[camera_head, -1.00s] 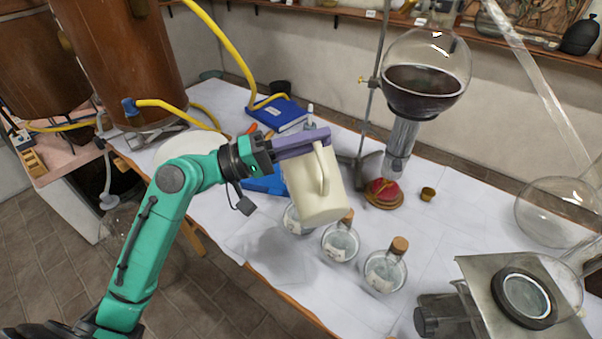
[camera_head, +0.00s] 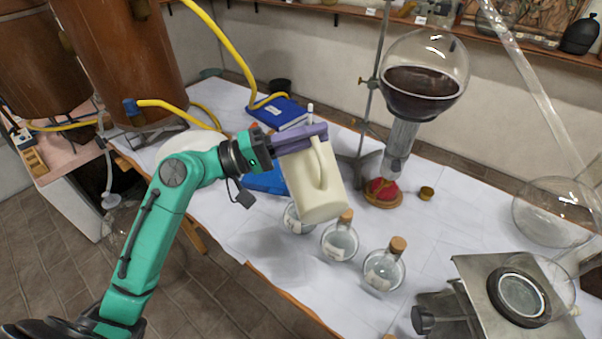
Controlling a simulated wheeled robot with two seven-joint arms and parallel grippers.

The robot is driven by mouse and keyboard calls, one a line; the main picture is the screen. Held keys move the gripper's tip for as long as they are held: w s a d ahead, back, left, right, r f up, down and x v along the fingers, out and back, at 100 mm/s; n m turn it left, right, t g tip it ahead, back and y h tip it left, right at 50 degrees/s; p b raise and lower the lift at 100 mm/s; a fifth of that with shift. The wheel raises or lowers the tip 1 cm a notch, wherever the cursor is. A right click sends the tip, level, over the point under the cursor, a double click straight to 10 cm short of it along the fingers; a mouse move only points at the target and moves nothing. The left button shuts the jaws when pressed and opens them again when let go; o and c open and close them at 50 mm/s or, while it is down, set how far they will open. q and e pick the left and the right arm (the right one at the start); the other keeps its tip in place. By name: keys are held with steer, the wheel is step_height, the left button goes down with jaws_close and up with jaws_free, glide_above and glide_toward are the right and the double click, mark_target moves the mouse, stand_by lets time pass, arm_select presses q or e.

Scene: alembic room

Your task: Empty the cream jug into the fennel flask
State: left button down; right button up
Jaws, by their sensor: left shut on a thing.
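The cream jug (camera_head: 307,190) hangs above the white table, with its handle facing me and its body leaning slightly in the picture. My left gripper (camera_head: 312,139) is shut on it near the top of the handle. The jug's mouth and contents are hidden. Three small round glass flasks stand below and beside it: one partly hidden behind the jug (camera_head: 293,219), a corked one in the middle (camera_head: 339,244) and a corked one to the right (camera_head: 383,272). Their labels are too small to read, so I cannot tell which is the fennel flask. My right gripper is not in view.
A stand with a large round flask of dark liquid (camera_head: 412,100) rises behind the jug. Large copper vessels (camera_head: 125,60) stand at left.

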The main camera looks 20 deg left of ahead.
arm_select(q)
steer(key=shift+w+a+r+n+p, duration=0.2)
steer(key=shift+w+r+n+p, duration=0.1)
steer(key=shift+w+p, duration=0.1)
stand_by(0.5)
steer(key=shift+w+a+r+n+t+p, duration=0.25)
steer(key=shift+w+n+t+p, duration=0.15)
steer(key=shift+p, duration=0.1)
steer(key=shift+w+a+r+n+p, duration=0.15)
steer(key=shift+w+a+n+p, duration=0.15)
steer(key=shift+w+n+p, duration=0.2)
steer(key=shift+s+f, duration=0.1)
steer(key=shift+f, duration=0.1)
